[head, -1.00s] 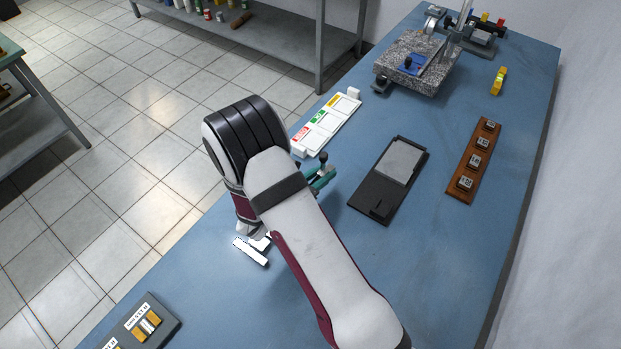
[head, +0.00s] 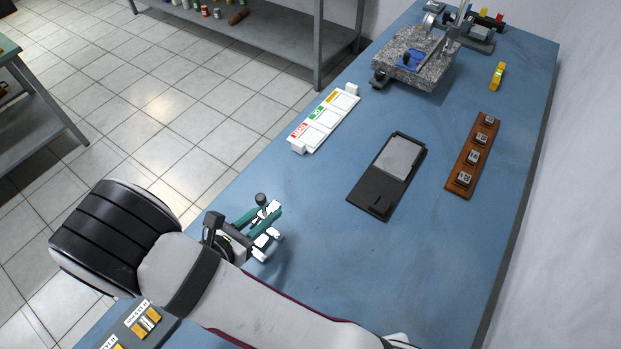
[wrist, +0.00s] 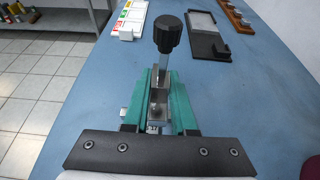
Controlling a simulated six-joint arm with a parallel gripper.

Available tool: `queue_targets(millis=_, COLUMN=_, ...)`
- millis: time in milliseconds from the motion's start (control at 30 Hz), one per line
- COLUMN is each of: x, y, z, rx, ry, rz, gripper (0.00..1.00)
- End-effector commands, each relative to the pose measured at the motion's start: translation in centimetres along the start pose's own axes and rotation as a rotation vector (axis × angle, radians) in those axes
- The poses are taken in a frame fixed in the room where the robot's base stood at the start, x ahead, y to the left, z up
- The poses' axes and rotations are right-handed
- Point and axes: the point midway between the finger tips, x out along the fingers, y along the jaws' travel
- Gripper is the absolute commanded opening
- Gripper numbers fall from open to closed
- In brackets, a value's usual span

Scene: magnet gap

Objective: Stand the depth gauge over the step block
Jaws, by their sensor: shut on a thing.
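My gripper (head: 262,228), with teal fingers, is low near the table's left edge in the head view. In the wrist view my gripper (wrist: 158,105) is shut on the depth gauge (wrist: 160,85), a bright metal piece with a black knob (wrist: 167,33) at its top. The knob also shows in the head view (head: 260,199). The gauge's lower end is hidden by the fingers, so I cannot tell whether it touches the table. I cannot identify the step block with certainty; a granite plate (head: 432,68) at the back carries a blue piece (head: 411,60).
A black tray with a grey pad (head: 401,158), a white labelled rack (head: 325,118) and a brown block rack (head: 473,155) lie beyond my gripper. A yellow piece (head: 498,76) sits at the back right. A dark tray with gold pieces (head: 146,323) is at the front left.

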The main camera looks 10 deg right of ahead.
Motion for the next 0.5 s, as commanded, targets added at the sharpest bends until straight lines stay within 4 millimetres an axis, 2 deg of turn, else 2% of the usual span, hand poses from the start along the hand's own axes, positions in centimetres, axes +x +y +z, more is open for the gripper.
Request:
queue_targets(millis=33, x=-1.0, y=0.1, z=-0.6, rx=-0.004, ry=0.003, rz=0.005, gripper=0.00)
queue_targets(millis=133, x=-2.0, y=0.1, z=-1.3, rx=-0.005, ry=0.009, rz=0.003, gripper=0.00)
queue_targets(millis=500, x=-2.0, y=0.1, z=-1.6, rx=-0.005, ry=0.011, rz=0.000, gripper=0.00)
